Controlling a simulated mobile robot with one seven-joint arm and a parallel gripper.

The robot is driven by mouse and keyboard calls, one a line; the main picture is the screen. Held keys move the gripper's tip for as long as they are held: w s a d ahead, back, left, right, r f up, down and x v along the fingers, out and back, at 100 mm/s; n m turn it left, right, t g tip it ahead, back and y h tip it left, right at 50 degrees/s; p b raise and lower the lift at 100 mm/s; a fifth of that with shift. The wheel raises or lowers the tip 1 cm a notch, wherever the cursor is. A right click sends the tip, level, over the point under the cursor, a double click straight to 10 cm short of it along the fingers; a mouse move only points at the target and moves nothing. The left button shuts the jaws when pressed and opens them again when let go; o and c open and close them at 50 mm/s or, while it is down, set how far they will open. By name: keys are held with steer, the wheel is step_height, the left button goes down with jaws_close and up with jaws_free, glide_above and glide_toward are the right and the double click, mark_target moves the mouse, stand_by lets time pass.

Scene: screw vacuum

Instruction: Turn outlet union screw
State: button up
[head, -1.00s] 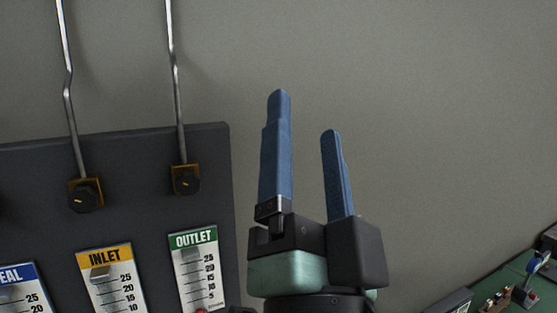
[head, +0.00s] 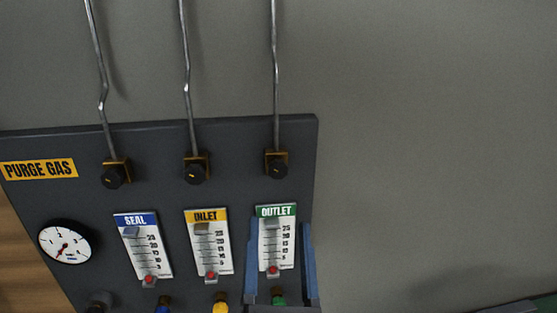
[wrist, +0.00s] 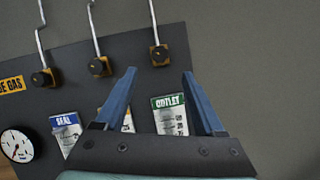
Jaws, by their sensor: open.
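The outlet union screw (head: 277,169) is a dark round knob on a brass block at the panel's upper right, where the rightmost metal tube ends. It also shows in the wrist view (wrist: 160,57), just beyond and between the fingertips. My gripper (head: 280,222) is open and empty, its two blue fingers pointing up on either side of the OUTLET scale. In the head view its tips are below the screw and apart from it. The gripper body is mostly cut off by the bottom edge.
The dark panel (head: 80,140) also carries the inlet union (head: 194,171), the seal union (head: 114,174), a round gauge (head: 65,242) and the SEAL and INLET scales. Metal tubes rise above each union. To the right is bare grey wall (head: 440,150).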

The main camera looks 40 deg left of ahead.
mark_target(279, 172)
steer(key=p+x, duration=0.4)
steer(key=x, duration=0.7)
steer(key=shift+w+a+r, duration=0.15)
steer(key=shift+a, duration=0.1)
jaws_close()
